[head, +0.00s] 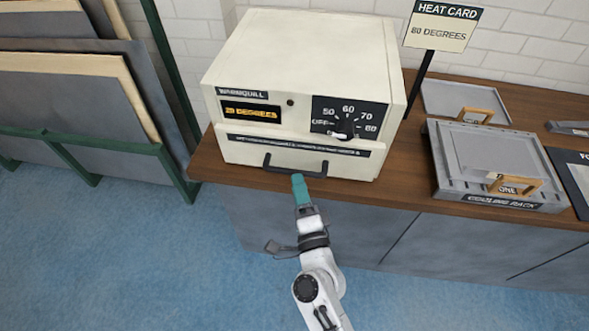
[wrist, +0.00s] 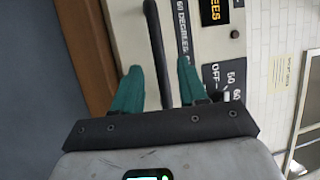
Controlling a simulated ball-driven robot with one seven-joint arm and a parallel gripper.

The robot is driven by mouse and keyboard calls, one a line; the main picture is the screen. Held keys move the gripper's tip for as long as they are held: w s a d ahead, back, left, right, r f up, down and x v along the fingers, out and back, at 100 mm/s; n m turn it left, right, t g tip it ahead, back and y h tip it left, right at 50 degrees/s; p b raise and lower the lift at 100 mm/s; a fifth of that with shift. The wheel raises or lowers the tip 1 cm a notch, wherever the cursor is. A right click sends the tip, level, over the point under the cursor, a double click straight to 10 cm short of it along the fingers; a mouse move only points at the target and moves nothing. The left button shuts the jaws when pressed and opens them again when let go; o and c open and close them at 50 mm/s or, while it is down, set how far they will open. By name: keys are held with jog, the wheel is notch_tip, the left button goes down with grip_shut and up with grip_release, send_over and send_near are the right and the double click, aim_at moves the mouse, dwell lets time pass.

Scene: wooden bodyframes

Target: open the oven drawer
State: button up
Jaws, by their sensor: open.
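The oven (head: 300,90) is a cream box on the wooden counter, marked WARMQUILL. Its drawer front (head: 270,158) is a low panel with a dark bar handle (head: 295,170) along the bottom. The dial (head: 345,128) points toward a scale from OFF to 80, and the display (head: 251,110) reads 20 degrees. My gripper (head: 299,180) has teal fingers and is at the handle's front. In the wrist view my gripper (wrist: 160,82) is open, and the handle (wrist: 156,55) runs between the two fingertips. I cannot tell whether they touch it. The drawer looks closed.
A grey cooling rack (head: 490,165) with a tan-handled tray stands right on the counter (head: 420,190). A heat card (head: 442,25) reading 80 degrees stands behind. Grey panels in a green rack (head: 85,145) are at left. The blue floor in front is clear.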

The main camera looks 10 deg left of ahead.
aim_at(295, 170)
jog(key=shift+x, duration=2.35)
grip_shut()
